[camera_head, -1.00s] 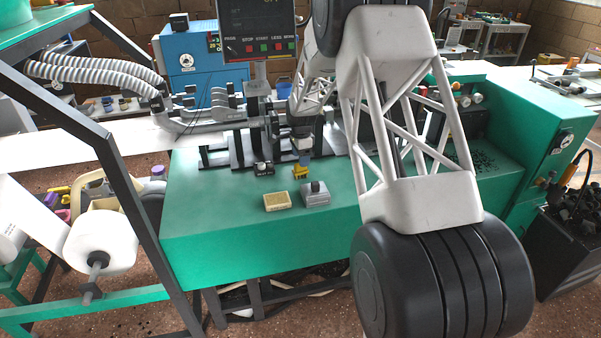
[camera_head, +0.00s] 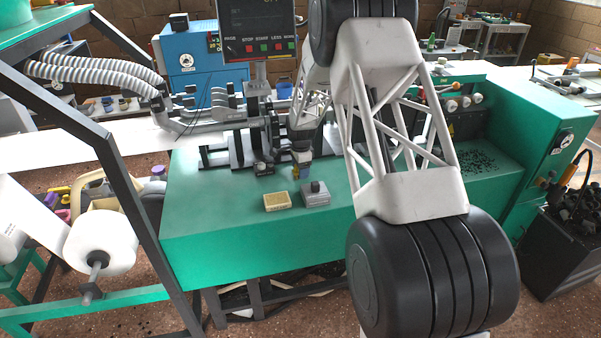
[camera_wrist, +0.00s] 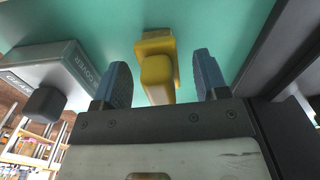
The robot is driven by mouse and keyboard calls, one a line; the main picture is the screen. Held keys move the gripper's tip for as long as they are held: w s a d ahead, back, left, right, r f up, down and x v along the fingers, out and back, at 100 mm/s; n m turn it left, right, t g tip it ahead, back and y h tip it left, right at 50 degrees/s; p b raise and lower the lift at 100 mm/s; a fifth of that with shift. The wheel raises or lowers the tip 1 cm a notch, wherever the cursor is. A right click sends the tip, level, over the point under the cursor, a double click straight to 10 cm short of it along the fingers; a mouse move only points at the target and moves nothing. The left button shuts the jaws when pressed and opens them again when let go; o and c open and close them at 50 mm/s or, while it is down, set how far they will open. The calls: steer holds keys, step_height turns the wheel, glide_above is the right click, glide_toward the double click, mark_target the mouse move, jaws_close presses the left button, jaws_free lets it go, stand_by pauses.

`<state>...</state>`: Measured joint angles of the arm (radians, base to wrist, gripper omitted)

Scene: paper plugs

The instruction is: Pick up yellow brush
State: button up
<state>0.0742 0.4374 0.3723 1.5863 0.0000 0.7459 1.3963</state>
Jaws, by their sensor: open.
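The yellow brush (camera_wrist: 157,68) shows in the wrist view, between the two blue-grey fingers of my gripper (camera_wrist: 160,80). There are gaps on both sides of it, so the fingers are open and not touching it. In the head view my gripper (camera_head: 302,166) is low over the green machine top (camera_head: 235,215). It hides most of the brush, and only a bit of yellow shows there beside the fingers.
A grey box with a dark knob (camera_head: 315,195) and a tan block (camera_head: 276,202) stand in front of my gripper. Dark machine fittings (camera_head: 245,150) stand behind. The green top's front left is clear.

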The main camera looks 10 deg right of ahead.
steer(key=shift+f, duration=0.7)
steer(key=c, duration=1)
steer(key=shift+c, duration=0.2)
steer(key=shift+r, duration=5)
steer(key=o, duration=0.4)
steer(key=shift+c, duration=1.4)
